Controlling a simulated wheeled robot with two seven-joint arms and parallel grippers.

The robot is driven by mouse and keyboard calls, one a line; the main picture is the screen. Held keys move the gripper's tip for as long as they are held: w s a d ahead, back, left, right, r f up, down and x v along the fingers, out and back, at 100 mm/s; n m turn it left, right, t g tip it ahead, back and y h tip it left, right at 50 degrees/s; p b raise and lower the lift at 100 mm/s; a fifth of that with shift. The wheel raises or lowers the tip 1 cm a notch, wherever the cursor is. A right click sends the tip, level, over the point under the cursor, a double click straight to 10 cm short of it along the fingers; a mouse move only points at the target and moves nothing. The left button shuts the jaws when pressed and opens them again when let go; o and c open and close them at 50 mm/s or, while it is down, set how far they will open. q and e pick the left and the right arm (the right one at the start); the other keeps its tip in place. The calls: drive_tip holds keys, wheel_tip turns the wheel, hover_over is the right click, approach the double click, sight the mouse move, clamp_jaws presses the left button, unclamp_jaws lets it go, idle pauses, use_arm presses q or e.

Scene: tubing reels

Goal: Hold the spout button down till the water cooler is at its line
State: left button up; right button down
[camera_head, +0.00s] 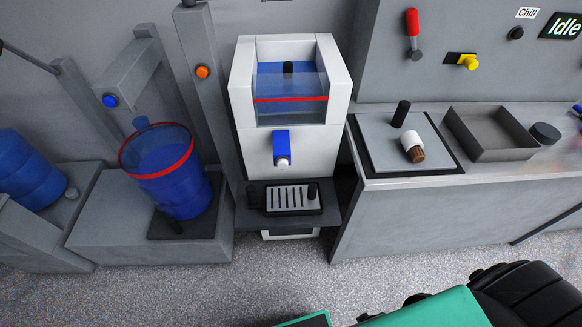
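A white water cooler (247,104) stands upright against the wall at the centre. Its clear-fronted tank has a red line (290,99) across it and blue water (290,82) inside; I cannot tell the exact level against the line. A blue spout lever (281,142) with a white tip is on its front, above a slotted drip tray (290,198). To the left, a blue bucket (182,192) with a red band stands under a grey spout arm (132,75) with a round blue button (110,101). An orange button (202,72) is on the post beside it. Neither gripper's fingers show.
A grey bench (420,215) at the right holds a plate with a white-and-brown cylinder (413,147), an open tray (490,151) and a dark puck (545,133). A red lever (412,24) and yellow knob (468,62) are on the panel.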

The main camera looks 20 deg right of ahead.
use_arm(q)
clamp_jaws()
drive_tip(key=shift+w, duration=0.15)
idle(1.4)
